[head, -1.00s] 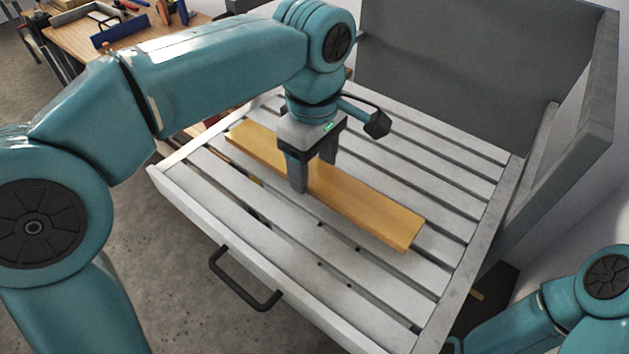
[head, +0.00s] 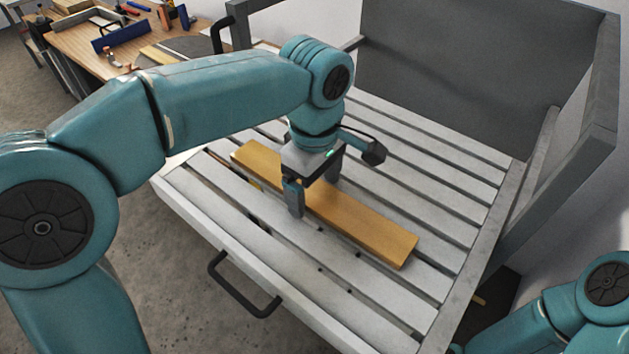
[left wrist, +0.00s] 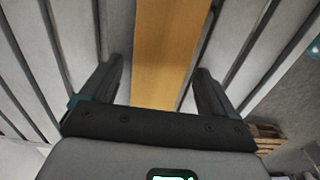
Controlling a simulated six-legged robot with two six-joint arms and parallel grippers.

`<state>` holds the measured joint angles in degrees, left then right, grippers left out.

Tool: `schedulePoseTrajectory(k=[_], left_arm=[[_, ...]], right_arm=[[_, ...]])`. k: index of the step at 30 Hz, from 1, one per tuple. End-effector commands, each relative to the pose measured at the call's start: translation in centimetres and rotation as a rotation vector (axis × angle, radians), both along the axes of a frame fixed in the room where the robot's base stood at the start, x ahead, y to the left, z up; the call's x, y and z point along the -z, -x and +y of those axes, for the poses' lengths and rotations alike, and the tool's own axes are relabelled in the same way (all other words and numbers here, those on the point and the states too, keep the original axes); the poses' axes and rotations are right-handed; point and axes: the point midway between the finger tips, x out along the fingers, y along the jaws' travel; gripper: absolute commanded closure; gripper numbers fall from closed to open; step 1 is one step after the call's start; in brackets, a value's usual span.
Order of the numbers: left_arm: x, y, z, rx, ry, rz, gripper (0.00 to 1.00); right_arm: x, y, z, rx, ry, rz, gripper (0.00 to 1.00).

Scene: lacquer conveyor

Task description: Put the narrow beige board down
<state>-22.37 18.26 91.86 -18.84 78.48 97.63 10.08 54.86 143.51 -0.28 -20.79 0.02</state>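The narrow beige board (head: 365,225) lies flat on the grey slatted bed (head: 458,170), running along the slats. My left gripper (head: 314,190) stands over the board's middle, pointing down, with one finger on each side of it. The fingers are spread wider than the board. In the left wrist view the board (left wrist: 168,55) runs between the fingertips (left wrist: 160,75), with a clear gap at the left finger and the right finger close to its edge. My right gripper is out of view; only part of my right arm shows at the lower right.
A tall grey panel (head: 455,75) stands behind the bed. A black handle (head: 243,285) sticks out of its front edge. A wooden workbench (head: 75,38) with tools stands at the back left. Bare slats lie on both sides of the board.

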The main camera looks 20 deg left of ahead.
Motion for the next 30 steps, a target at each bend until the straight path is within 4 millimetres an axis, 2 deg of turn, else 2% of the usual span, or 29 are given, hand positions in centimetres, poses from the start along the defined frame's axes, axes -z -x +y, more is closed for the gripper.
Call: schedulePoseTrajectory(k=[5,15,18,23,30], left_arm=[[-1.4,-0.1,0.0,0.0,0.001,-0.003,0.11],[-9.2,-0.1,-0.1,0.0,0.001,-0.004,0.11],[-10.8,-0.1,0.0,0.0,0.001,-0.002,0.11],[-12.1,-0.1,0.0,0.0,0.0,-0.001,0.11],[-12.2,0.0,0.0,0.0,0.0,0.0,0.11]], right_arm=[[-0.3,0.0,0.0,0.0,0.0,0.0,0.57],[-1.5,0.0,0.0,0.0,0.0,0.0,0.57],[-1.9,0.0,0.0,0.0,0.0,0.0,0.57],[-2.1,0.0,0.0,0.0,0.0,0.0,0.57],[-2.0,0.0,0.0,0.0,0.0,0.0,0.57]])
